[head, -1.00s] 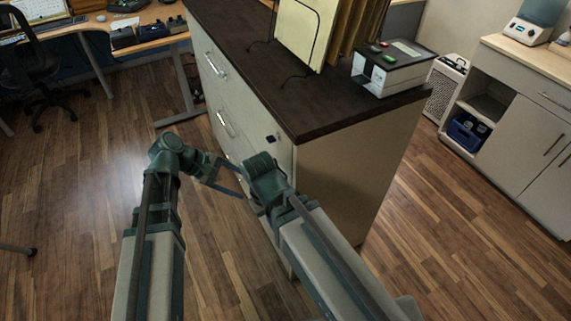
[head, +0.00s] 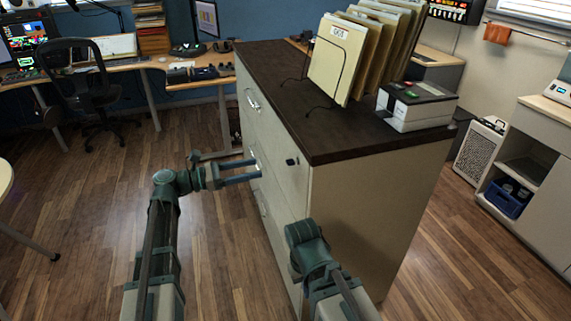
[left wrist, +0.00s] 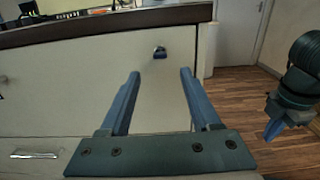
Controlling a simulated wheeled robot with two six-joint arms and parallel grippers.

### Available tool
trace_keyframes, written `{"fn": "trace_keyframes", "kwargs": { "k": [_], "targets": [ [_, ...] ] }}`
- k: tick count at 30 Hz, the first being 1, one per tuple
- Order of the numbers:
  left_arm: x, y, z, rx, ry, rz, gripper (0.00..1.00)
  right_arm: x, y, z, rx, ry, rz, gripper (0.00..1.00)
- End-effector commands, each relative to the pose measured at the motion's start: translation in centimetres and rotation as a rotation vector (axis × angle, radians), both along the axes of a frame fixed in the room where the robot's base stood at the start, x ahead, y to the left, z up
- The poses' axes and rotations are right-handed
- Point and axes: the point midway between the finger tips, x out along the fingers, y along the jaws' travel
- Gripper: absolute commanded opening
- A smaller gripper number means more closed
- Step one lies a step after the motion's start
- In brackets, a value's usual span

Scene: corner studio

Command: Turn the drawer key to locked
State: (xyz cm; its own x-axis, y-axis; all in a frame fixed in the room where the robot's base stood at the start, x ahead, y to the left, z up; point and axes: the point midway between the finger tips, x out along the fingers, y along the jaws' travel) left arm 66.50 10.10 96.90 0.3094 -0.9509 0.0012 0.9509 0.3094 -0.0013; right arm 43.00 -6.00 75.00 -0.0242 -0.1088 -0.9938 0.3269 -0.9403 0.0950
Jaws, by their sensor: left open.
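The small dark blue key (head: 291,161) sticks out of the upper right corner of the cabinet's drawer front. It also shows in the left wrist view (left wrist: 160,52), above and between my finger ends; its turn angle is too small to tell. My left gripper (head: 259,168) is open and empty, its two blue fingers pointing at the drawer front, left of the key in the head view. In the left wrist view the left gripper's fingertips (left wrist: 160,75) lie apart, below the key. My right gripper is partly seen in the left wrist view (left wrist: 274,128); its jaw opening is unclear.
The cabinet (head: 375,210) has a dark top (head: 290,105) bearing a file rack (head: 335,60) and a grey-white device (head: 415,108). A drawer handle (head: 252,98) sits on its front. A chair (head: 75,75) and desk stand behind.

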Motion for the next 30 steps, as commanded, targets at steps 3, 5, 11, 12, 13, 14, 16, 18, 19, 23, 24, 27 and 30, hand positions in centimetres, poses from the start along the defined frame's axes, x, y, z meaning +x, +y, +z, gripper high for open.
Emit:
{"fn": "trace_keyframes", "kwargs": {
  "k": [3, 5, 11, 12, 13, 14, 16, 18, 19, 23, 24, 27, 30],
  "targets": [
    [0.8, -2.7, 0.0, 0.001, -0.001, -0.004, 0.64, 0.0, 0.0, 0.0, 0.000, 0.000, 0.000, 0.00],
    [1.2, -3.8, 0.0, 0.001, -0.001, -0.004, 0.64, 0.0, 0.0, 0.0, 0.000, 0.000, 0.000, 0.00],
    [2.3, -7.2, 0.0, 0.001, -0.001, -0.003, 0.64, 0.0, 0.0, 0.0, 0.000, 0.000, 0.000, 0.00],
    [2.5, -7.7, 0.0, 0.001, -0.001, -0.003, 0.64, 0.0, 0.0, 0.0, 0.000, 0.000, 0.000, 0.00],
    [2.6, -8.1, 0.0, 0.001, -0.001, -0.002, 0.64, 0.0, 0.0, 0.0, 0.000, 0.000, 0.000, 0.00],
    [2.8, -8.4, 0.0, 0.001, -0.001, -0.002, 0.64, 0.0, 0.0, 0.0, 0.000, 0.000, 0.000, 0.00],
    [2.9, -9.0, 0.0, 0.001, -0.001, -0.002, 0.64, 0.0, 0.0, 0.0, 0.000, 0.000, 0.000, 0.00],
    [3.1, -9.5, 0.0, 0.001, -0.001, -0.001, 0.64, 0.0, 0.0, 0.0, 0.000, 0.000, 0.000, 0.00],
    [3.1, -9.6, 0.0, 0.001, -0.001, -0.001, 0.64, 0.0, 0.0, 0.0, 0.000, 0.000, 0.000, 0.00],
    [3.2, -9.9, 0.0, 0.001, -0.001, 0.000, 0.64, 0.0, 0.0, 0.0, 0.000, 0.000, 0.000, 0.00],
    [3.2, -9.9, 0.0, 0.001, -0.001, 0.000, 0.64, 0.0, 0.0, 0.0, 0.000, 0.000, 0.000, 0.00],
    [3.2, -9.9, 0.0, 0.001, -0.001, 0.000, 0.64, 0.0, 0.0, 0.0, 0.000, 0.000, 0.000, 0.00],
    [3.2, -9.9, 0.0, 0.001, -0.001, 0.000, 0.64, 0.0, 0.0, 0.0, 0.000, 0.000, 0.000, 0.00]
  ]
}}
